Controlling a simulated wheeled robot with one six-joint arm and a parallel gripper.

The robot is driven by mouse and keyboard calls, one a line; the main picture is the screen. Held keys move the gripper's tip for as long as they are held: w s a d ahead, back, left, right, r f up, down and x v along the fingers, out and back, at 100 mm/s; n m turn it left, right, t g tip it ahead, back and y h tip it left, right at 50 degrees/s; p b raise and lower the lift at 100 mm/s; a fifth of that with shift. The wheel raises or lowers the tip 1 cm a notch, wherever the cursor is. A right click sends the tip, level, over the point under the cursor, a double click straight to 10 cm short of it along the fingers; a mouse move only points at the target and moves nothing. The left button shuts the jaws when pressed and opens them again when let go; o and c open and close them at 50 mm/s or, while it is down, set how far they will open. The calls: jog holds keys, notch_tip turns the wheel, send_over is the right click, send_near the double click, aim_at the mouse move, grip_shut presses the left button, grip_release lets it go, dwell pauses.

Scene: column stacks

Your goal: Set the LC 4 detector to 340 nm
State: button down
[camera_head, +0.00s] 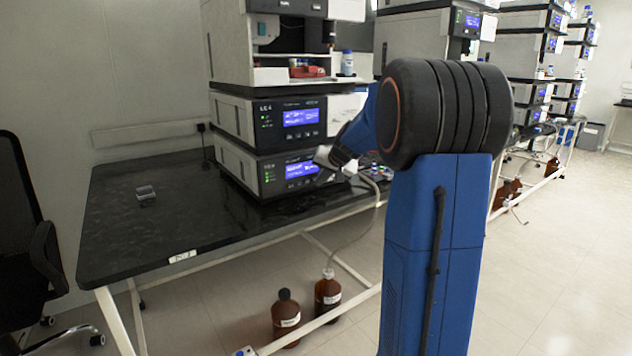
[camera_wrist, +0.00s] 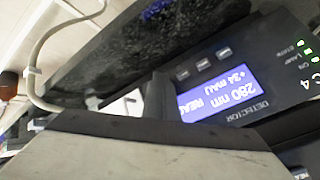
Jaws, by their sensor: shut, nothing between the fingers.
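The LC 4 detector (camera_head: 262,178) is the lowest black-fronted unit of the near stack, with a blue display (camera_head: 299,169). In the wrist view its front is upside down, and the display (camera_wrist: 215,95) reads 280 nm, with a ready word partly hidden and +34 mAU below. Several small grey buttons (camera_wrist: 203,64) sit in a row beside the display, and green lamps (camera_wrist: 310,57) are lit. My gripper (camera_head: 322,160) is shut and empty in front of the right part of the detector. Its dark fingers (camera_wrist: 157,97) cover the display's edge; contact cannot be told.
Another black-fronted module (camera_head: 262,122) with its own display sits directly above. A small dark object (camera_head: 146,192) lies on the black bench (camera_head: 125,230), whose left part is mostly clear. A tube hangs at the bench's right, and brown bottles (camera_head: 287,315) stand on the floor below.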

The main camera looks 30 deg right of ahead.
jog(key=shift+s, duration=0.85)
jog(key=shift+w, duration=0.25)
jog(key=shift+w, duration=0.2)
jog(key=shift+w, duration=0.3)
dwell(1.3)
jog(key=shift+s, duration=0.75)
jog(key=s, duration=0.5)
jog(key=shift+d, duration=0.1)
